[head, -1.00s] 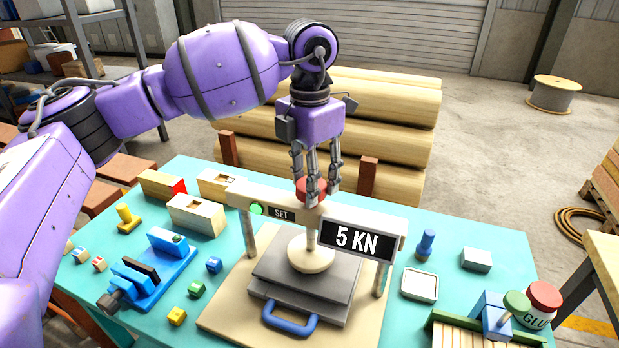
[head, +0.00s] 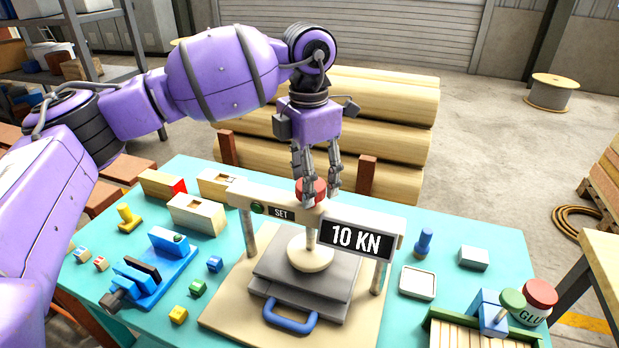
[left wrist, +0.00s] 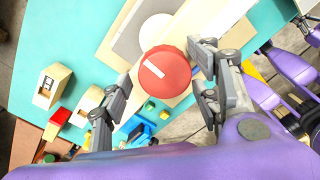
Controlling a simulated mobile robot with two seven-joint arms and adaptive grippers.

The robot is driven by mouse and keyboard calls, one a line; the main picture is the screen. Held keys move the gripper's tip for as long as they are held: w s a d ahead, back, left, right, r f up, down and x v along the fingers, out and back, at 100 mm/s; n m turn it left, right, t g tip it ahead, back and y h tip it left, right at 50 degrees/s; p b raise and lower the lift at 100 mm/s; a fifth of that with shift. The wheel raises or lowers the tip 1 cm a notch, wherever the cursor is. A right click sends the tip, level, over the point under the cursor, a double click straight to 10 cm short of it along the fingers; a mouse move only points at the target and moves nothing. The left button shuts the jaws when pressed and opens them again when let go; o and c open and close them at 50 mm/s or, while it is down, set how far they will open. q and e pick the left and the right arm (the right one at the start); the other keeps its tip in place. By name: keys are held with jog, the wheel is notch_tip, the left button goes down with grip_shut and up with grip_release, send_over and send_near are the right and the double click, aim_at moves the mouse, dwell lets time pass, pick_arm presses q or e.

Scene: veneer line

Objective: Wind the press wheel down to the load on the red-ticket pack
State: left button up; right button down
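The red press wheel (head: 311,190) sits on top of the press beam (head: 290,213); in the left wrist view the wheel (left wrist: 165,72) has a white mark. My left gripper (head: 308,188) points down with its fingers on either side of the wheel. The left wrist view shows a gap between the wheel and one finger, so the gripper (left wrist: 163,70) looks open around it. The press display (head: 356,238) reads 10 KN. Beneath, a round pale foot (head: 310,252) rests on grey plates (head: 275,268) with a blue handle. No red ticket is readable. My right gripper is not in view.
A wooden block with a red end (head: 163,185) and pale blocks (head: 197,213) lie left of the press. A blue fixture (head: 150,275) and small cubes are front left. A white tray (head: 418,283) and a glue pot (head: 540,296) are on the right.

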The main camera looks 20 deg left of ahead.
pick_arm(q)
notch_tip(320, 180, up, 12)
dwell(0.7)
dwell(0.4)
